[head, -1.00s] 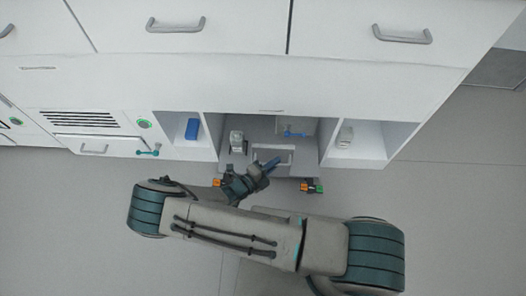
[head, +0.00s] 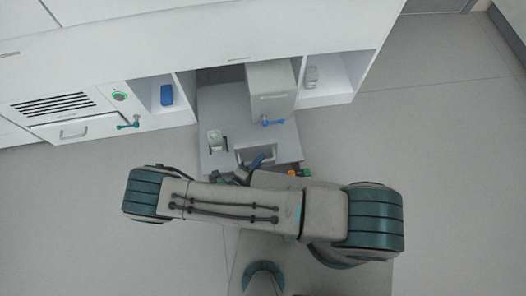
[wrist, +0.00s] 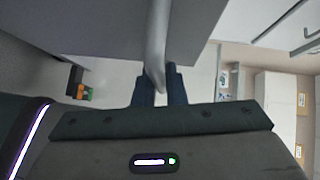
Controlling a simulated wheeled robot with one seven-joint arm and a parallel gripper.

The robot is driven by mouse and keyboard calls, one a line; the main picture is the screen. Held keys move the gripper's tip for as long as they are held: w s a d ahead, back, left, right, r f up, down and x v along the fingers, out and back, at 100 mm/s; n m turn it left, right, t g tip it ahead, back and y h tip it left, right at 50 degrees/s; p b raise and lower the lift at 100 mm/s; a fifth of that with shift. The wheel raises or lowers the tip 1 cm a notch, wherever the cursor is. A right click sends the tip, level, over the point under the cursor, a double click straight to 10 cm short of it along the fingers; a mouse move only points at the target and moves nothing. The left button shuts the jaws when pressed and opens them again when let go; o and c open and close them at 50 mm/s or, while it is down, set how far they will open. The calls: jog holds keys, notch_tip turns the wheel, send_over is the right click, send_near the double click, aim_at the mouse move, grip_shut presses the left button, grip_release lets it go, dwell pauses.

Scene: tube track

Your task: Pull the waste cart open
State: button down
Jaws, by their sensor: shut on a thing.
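The waste cart (head: 222,110) is a grey low cart standing partly out of its bay under the white cabinet in the head view. My gripper (head: 258,164) is at the cart's front edge, by the handle, partly hidden by my arm. In the wrist view my gripper (wrist: 161,84) has its dark fingers on both sides of the pale handle bar (wrist: 157,45), shut on it.
Open bays flank the cart: the left holds a blue box (head: 167,95), the right a small pale bottle (head: 312,77). A vented panel (head: 53,105) with a handle is at the left. The grey floor (head: 420,150) to the right is clear.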

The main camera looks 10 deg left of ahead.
jog(key=shift+s+d, duration=0.15)
jog(key=shift+s, duration=0.15)
jog(key=c, duration=1.5)
grip_release()
jog(key=p+v, duration=0.1)
jog(key=v, duration=1.3)
jog(key=shift+p, duration=0.35)
